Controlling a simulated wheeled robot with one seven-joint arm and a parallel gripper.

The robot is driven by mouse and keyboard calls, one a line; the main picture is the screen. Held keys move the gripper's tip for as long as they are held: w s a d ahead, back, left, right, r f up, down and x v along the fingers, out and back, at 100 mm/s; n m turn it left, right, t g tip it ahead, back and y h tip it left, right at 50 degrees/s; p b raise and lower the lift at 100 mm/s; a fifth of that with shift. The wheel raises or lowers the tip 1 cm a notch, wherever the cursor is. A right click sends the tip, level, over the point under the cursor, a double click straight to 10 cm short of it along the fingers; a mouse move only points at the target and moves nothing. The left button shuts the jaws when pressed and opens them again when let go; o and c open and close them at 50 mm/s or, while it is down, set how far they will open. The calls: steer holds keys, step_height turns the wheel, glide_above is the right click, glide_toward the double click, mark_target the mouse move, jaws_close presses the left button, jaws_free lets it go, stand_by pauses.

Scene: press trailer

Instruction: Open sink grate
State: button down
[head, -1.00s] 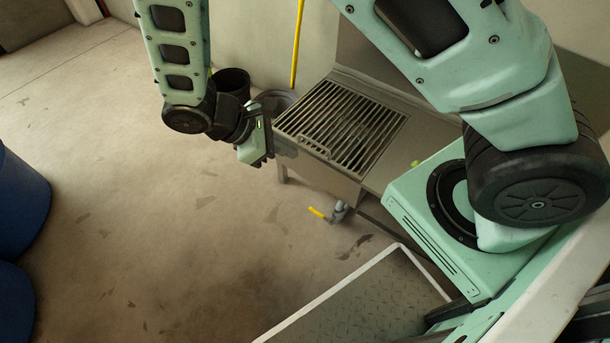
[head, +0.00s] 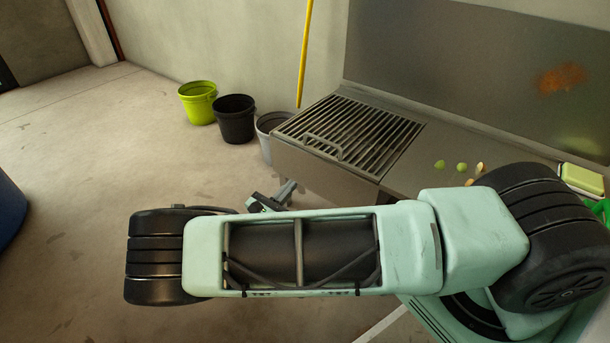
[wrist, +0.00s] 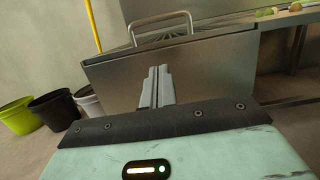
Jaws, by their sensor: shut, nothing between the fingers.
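The sink grate (head: 362,128) lies flat over the sink basin, its dark bars level with the steel counter. Its raised handle (head: 322,144) stands at the front edge; the handle also shows in the wrist view (wrist: 160,21), above the basin's front panel (wrist: 205,68). My gripper (wrist: 156,72) is shut and empty. In the wrist view its fingertips point at the front panel, below the handle; I cannot tell whether they touch the panel. In the head view my gripper (head: 280,192) shows only in part, low in front of the sink, with my arm hiding the rest.
Green (head: 198,102), black (head: 234,118) and grey (head: 270,128) buckets stand left of the sink. A yellow pole (head: 304,55) leans on the wall. Small food pieces (head: 462,167) and a sponge (head: 582,179) lie on the counter at right.

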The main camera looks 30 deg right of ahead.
steer(key=b, duration=0.4)
glide_toward(314, 152)
steer(key=d, duration=0.5)
steer(key=shift+r, duration=0.35)
steer(key=d+r+b, duration=0.1)
steer(key=r+b, duration=0.1)
steer(key=r, duration=0.1)
steer(key=shift+w+d, duration=0.35)
steer(key=shift+d, duration=0.05)
steer(key=shift+d+r, duration=0.25)
steer(key=shift+r, duration=0.2)
steer(key=shift+r, duration=0.1)
